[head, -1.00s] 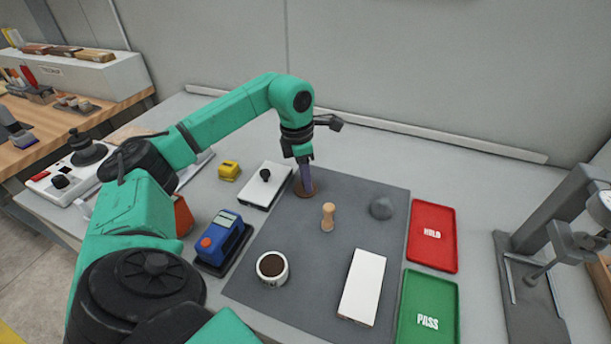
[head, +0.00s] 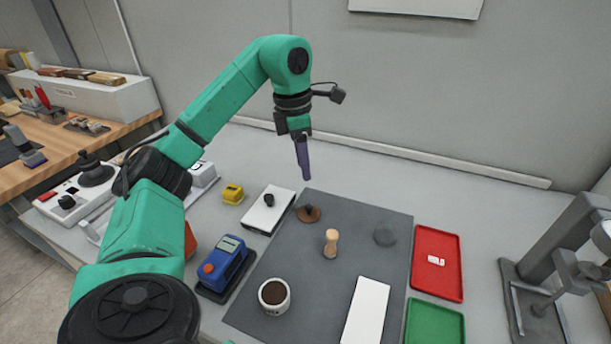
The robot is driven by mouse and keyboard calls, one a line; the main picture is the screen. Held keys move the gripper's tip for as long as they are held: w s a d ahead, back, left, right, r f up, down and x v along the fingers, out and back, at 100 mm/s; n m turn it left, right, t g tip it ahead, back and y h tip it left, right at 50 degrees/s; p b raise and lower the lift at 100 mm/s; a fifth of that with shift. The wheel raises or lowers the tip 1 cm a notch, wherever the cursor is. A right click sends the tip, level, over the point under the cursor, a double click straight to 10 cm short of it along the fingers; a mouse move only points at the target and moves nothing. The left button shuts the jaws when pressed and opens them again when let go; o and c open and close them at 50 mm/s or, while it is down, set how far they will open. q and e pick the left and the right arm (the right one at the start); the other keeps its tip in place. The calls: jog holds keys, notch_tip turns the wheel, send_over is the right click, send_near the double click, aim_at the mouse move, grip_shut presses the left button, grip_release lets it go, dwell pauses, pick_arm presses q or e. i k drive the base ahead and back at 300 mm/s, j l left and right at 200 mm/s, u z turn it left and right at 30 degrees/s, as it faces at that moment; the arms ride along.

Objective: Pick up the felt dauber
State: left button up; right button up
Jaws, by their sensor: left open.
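A small wooden peg-like piece (head: 331,243) stands upright on the dark grey mat (head: 355,205); it looks like the felt dauber, though its felt end cannot be made out. A brown disc with a dark knob (head: 308,213) lies on the mat's upper left edge. My left gripper (head: 304,172) hangs in the air above and behind the mat, fingers pointing down. It is open and nothing shows between its fingers. It is apart from both the disc and the wooden piece. My right gripper is not in view.
A white plate with a black knob (head: 268,210) and a blue device (head: 224,262) stand left. Red (head: 437,280) and green (head: 435,325) trays lie right.

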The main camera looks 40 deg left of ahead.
aim_at(331, 235)
jog(key=k, duration=2)
